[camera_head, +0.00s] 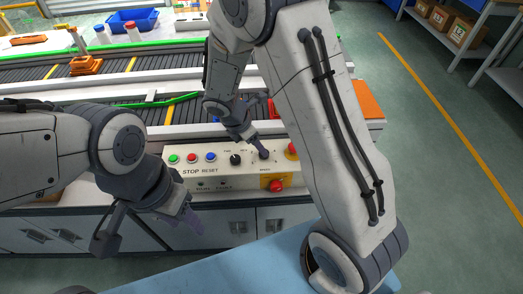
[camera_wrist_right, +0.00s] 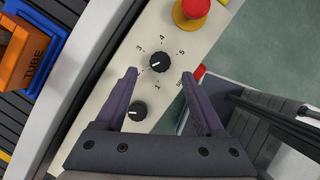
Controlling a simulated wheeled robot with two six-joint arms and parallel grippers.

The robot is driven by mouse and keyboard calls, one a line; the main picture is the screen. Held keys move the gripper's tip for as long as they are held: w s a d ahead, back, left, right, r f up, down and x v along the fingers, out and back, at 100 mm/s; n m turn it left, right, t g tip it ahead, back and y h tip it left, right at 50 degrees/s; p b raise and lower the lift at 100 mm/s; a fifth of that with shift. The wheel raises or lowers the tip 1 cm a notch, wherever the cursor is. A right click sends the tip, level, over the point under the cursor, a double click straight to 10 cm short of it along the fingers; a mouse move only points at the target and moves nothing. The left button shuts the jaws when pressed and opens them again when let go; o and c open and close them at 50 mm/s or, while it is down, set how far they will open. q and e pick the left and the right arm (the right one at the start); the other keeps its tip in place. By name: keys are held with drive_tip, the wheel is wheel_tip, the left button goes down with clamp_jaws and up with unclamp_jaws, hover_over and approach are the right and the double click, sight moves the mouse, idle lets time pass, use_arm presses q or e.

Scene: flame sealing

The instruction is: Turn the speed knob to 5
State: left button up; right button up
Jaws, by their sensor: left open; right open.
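The dial knob (camera_wrist_right: 160,62) is black and round, with a white pointer and printed numbers around it. In the right wrist view its pointer appears to face left, between the low numbers and 3; the 5 is on its right. My right gripper (camera_wrist_right: 159,75) is open, one finger on each side of this knob, and I cannot tell whether they touch it. In the head view the right gripper (camera_head: 262,148) hides part of the knob. My left gripper (camera_head: 149,234) is open and empty, in front of the cabinet, away from the knobs.
A second black knob (camera_wrist_right: 137,110) sits close by, between the fingers' bases. A red emergency button (camera_wrist_right: 195,8) on a yellow base is beyond the dial. Green, red and blue buttons (camera_head: 191,158) line the panel's left. A conveyor (camera_head: 60,92) runs behind the panel.

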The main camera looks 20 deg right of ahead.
drive_tip(key=x, duration=0.5)
drive_tip(key=shift+f, duration=0.1)
clamp_jaws()
